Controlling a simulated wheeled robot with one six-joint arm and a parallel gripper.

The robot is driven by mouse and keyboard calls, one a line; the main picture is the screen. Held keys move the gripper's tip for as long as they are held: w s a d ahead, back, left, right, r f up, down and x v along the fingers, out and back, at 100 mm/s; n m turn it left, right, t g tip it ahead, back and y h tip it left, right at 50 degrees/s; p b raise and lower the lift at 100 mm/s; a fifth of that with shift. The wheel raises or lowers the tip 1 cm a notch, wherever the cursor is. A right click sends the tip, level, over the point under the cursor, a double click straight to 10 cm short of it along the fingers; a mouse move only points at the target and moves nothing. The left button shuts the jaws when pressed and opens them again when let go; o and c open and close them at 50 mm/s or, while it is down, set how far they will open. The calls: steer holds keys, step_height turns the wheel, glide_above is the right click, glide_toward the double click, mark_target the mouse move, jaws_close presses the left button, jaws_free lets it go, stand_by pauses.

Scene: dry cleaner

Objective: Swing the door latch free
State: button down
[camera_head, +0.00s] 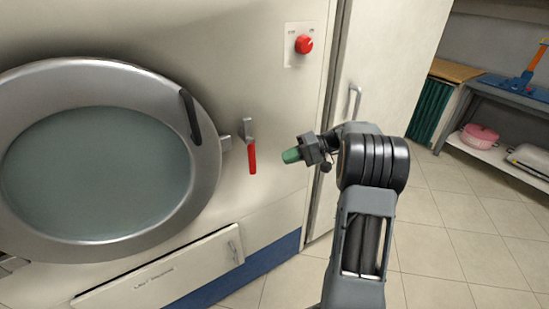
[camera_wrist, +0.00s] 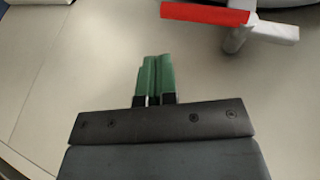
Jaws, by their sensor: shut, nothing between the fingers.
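The door latch is a lever with a red grip (camera_head: 252,158) and a grey metal end, mounted on the machine front just right of the round door (camera_head: 208,115). In the head view the red grip hangs downward. In the wrist view the red grip (camera_wrist: 205,13) and its grey pivot are at the top right. My gripper (camera_head: 290,156) has green fingertips and is to the right of the latch, apart from it. In the wrist view my gripper (camera_wrist: 156,60) is shut and empty, its fingertips below and left of the red grip.
A black handle (camera_head: 190,116) stands on the door's rim. A red knob (camera_head: 304,44) is above the latch. A drawer (camera_head: 165,275) is below the door. A tall cabinet with a handle (camera_head: 354,102) is behind my arm. A shelf with a pink pot (camera_head: 479,138) stands far right.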

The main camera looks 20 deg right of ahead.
steer(key=s+d, duration=0.1)
steer(key=d, duration=0.5)
stand_by(0.6)
step_height(320, 180, down, 6)
steer(key=s+m+h, duration=0.1)
steer(key=m+h, duration=0.2)
steer(key=m, duration=0.1)
steer(key=s+a+m+g+h+p, duration=0.1)
steer(key=s+a+g+h+p, duration=0.15)
steer(key=s+a+h, duration=0.35)
steer(key=s+a+r+n+t+h+p, duration=0.3)
steer(key=s+a+r+n+h+p, duration=0.2)
steer(key=s+a+r, duration=0.5)
step_height(320, 180, up, 4)
steer(key=s+n+p, duration=0.1)
steer(key=s+p, duration=0.1)
steer(key=s, duration=0.1)
steer(key=shift+a+p, duration=0.3)
steer(key=shift+p, duration=0.1)
